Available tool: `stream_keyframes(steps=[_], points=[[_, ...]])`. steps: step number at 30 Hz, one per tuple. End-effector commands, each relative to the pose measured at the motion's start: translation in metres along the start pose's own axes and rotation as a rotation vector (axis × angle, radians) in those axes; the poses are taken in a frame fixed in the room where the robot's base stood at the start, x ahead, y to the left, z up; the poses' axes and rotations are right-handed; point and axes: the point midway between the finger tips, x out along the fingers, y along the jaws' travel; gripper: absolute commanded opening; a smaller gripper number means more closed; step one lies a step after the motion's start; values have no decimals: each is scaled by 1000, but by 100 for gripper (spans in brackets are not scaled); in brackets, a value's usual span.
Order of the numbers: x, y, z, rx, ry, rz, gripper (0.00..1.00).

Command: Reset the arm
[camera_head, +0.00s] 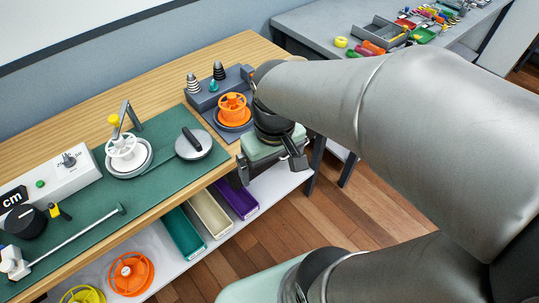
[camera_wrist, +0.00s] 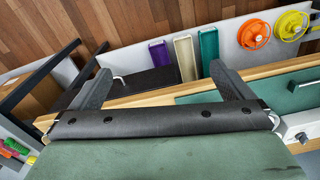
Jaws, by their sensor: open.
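My gripper (camera_head: 270,167) hangs in front of the right end of the wooden bench (camera_head: 157,75) in the head view, with its fingers pointing down and spread apart. In the wrist view my gripper (camera_wrist: 163,86) shows two dark fingers wide apart with nothing between them. The bench edge and the lower shelf lie beyond the fingers there. My arm is stretched across the right side of the head view and hides part of the room behind it.
On the bench are an orange spool (camera_head: 233,106), a white spool (camera_head: 122,147) and a green mat (camera_head: 165,190). Purple (camera_head: 238,197), cream (camera_head: 210,214) and green (camera_head: 183,233) bins and an orange wheel (camera_head: 131,273) sit on the lower shelf. Open floor (camera_head: 290,232) lies in front.

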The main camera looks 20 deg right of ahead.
Motion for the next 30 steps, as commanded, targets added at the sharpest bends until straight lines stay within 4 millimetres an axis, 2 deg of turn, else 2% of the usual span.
stream_keyframes(steps=[1,3,6,30], points=[[4,-2,14,44,3,8,100],[10,-3,26,92,3,15,100],[12,-3,32,121,3,19,100],[12,-3,32,122,2,18,100]])
